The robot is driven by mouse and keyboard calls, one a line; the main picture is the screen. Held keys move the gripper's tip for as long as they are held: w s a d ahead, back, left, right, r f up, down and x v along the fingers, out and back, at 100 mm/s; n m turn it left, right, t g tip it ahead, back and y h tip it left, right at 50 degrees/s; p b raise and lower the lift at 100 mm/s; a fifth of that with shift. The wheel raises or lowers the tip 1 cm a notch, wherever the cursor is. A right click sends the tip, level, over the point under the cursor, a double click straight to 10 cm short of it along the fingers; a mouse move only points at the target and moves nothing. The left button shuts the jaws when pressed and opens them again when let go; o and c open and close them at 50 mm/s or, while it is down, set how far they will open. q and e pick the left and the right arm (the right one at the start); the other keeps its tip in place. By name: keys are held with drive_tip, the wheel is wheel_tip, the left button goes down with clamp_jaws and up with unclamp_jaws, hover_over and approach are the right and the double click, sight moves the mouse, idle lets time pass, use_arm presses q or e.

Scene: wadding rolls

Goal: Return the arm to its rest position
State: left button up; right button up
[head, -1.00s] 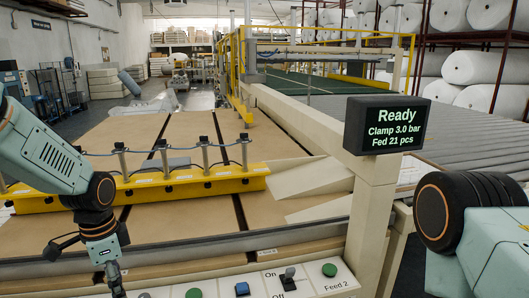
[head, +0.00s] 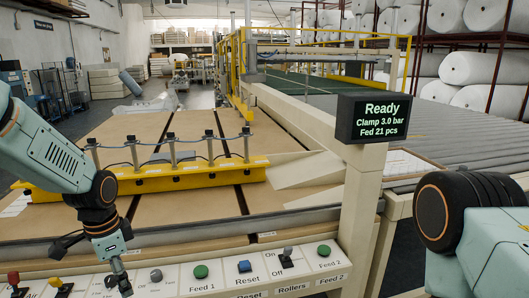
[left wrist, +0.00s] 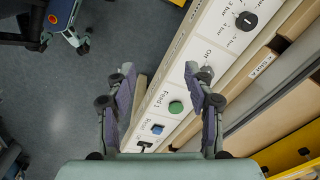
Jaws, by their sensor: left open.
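My left gripper (head: 118,284) hangs fingers down over the left part of the control panel (head: 225,283) in the head view. In the left wrist view the left gripper (left wrist: 162,72) has its two fingers spread apart with nothing between them. The green Feed 1 button (left wrist: 176,107) shows beyond them on the panel. My left arm (head: 40,145) comes in bent from the left edge. My right arm (head: 470,225) shows only as a dark joint and pale link at the right edge; its gripper is out of view.
The panel carries a blue Reset button (head: 244,266), a green Feed 2 button (head: 323,250) and several switches. Behind it, a yellow clamp bar (head: 190,175) lies across brown boards. A display (head: 372,118) on a post reads Ready, 3.0 bar, 21 pcs.

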use_arm(q)
drive_tip(key=s+d+f+n+t+b, duration=0.1)
drive_tip(key=s+d+f+n, duration=0.15)
drive_tip(key=f, duration=0.25)
drive_tip(key=s+d+f+n+t+b, duration=0.1)
drive_tip(key=s+d+f+n+t, duration=0.15)
drive_tip(key=f+n, duration=0.2)
drive_tip(key=s+d+f+n, duration=0.2)
drive_tip(key=s+f, duration=0.1)
drive_tip(key=f, duration=0.3)
drive_tip(key=s+f+g+b, duration=0.2)
drive_tip(key=s+f, duration=0.3)
drive_tip(key=s, duration=0.7)
drive_tip(key=s+f+n+g+b, duration=0.1)
drive_tip(key=s+f, duration=0.5)
drive_tip(key=s, duration=0.7)
drive_tip(key=shift+d+f+n+g+b, duration=0.3)
drive_tip(key=shift+d+g+b, duration=0.1)
drive_tip(key=shift+g, duration=0.15)
drive_tip(key=shift+r, duration=0.1)
